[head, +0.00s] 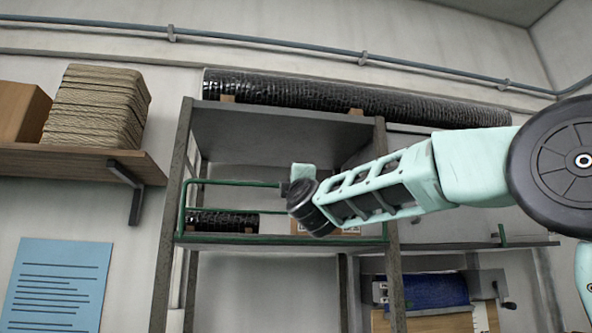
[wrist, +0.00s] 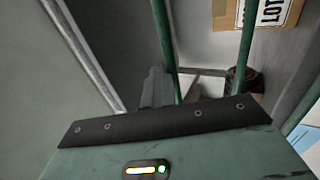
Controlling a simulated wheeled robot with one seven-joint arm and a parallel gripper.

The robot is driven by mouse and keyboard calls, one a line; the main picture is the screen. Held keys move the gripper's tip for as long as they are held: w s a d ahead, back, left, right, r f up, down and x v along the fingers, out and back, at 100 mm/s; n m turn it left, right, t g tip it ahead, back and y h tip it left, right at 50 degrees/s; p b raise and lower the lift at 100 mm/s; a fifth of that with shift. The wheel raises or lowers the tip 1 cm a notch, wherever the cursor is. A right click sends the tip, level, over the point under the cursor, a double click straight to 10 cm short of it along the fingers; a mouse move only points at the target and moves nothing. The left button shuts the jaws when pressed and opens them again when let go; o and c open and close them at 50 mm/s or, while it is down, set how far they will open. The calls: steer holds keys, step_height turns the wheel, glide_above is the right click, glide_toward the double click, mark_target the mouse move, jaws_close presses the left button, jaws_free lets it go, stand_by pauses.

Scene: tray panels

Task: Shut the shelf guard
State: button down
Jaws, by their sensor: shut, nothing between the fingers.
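The shelf guard (head: 240,183) is a green tube frame with horizontal rails across the front of the shelf bay in the head view. Its right part is hidden behind my arm, and I cannot tell how far it stands from its shut position. In the wrist view two of its green bars (wrist: 163,45) run up the picture. In the wrist view the dark fingers (wrist: 157,88) are together and empty, close beside a green bar; contact is unclear.
A cardboard box (head: 326,229) and a black roll (head: 222,222) lie on the shelf behind the guard. Grey posts (head: 168,225) flank the bay. A long black roll (head: 290,95) lies on top.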

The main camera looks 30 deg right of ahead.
steer(key=shift+w+d+g+p, duration=0.1)
steer(key=shift+w+g+p, duration=0.3)
steer(key=shift+p, duration=0.5)
steer(key=b+v, duration=1.3)
steer(key=v, duration=0.4)
steer(key=shift+s, duration=0.15)
